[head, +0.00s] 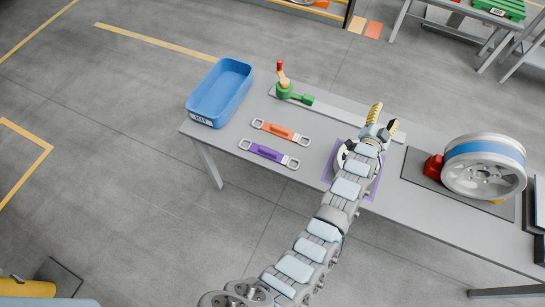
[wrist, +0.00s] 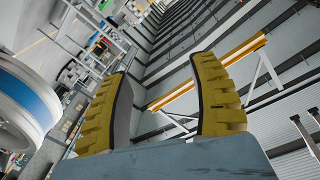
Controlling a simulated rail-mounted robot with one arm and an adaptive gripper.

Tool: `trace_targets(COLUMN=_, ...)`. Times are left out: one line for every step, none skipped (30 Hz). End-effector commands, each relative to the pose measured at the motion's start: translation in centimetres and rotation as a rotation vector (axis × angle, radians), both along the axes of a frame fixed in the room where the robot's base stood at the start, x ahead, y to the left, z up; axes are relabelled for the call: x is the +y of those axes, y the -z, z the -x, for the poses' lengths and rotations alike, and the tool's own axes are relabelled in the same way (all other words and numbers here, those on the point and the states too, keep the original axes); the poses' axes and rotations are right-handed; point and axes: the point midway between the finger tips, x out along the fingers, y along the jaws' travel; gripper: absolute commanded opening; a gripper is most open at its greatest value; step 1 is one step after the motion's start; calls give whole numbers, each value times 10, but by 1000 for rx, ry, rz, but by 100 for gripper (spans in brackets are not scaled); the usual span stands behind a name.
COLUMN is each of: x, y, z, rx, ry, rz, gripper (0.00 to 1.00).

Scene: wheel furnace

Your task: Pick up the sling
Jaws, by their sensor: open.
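An orange sling (head: 280,130) with a metal loop at each end lies flat on the grey table (head: 240,150). A purple sling (head: 269,153) of the same shape lies just in front of it, roughly parallel and apart. My gripper (head: 385,119) is open, to the right of both slings in the head view, with its yellow fingers pointing away from me. In the wrist view, my gripper (wrist: 162,80) shows two spread yellow fingers with nothing between them. Neither sling shows in the wrist view.
A blue bin (head: 220,92) labelled KIT stands at the table's left end. A green and red tool (head: 285,88) stands behind the slings. A purple mat (head: 329,170) lies partly under my arm. A wheel with a blue band (head: 485,165) stands at right.

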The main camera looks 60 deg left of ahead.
Motion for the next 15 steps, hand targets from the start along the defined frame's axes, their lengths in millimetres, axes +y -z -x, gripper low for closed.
trace_targets(x=19, y=13, z=-5, rx=56, ry=-3, rz=2, gripper=61)
trace_targets(x=29, y=19, z=-7, rx=97, ry=1, rz=4, gripper=61)
trace_targets(x=40, y=28, z=-9, rx=151, ry=6, rz=6, gripper=61)
trace_targets(x=48, y=34, z=-9, rx=194, ry=13, rz=9, gripper=61)
trace_targets(x=56, y=38, z=-11, rx=230, ry=18, rz=8, gripper=61)
trace_targets(x=67, y=44, z=-11, rx=285, ry=30, rz=8, gripper=61)
trace_targets(x=75, y=49, z=-9, rx=324, ry=38, rz=7, gripper=61)
trace_targets(x=83, y=55, z=-8, rx=364, ry=48, rz=8, gripper=61)
trace_targets(x=92, y=60, z=-6, rx=416, ry=64, rz=8, gripper=61)
trace_targets(x=99, y=64, z=-4, rx=454, ry=77, rz=8, gripper=61)
trace_targets(x=106, y=70, z=-1, rx=496, ry=91, rz=9, gripper=61)
trace_targets(x=114, y=76, z=5, rx=549, ry=109, rz=7, gripper=61)
trace_targets(x=121, y=80, z=9, rx=591, ry=126, rz=7, gripper=61)
trace_targets(x=127, y=82, z=13, rx=628, ry=140, rz=3, gripper=61)
trace_targets(x=135, y=87, z=21, rx=681, ry=163, rz=3, gripper=61)
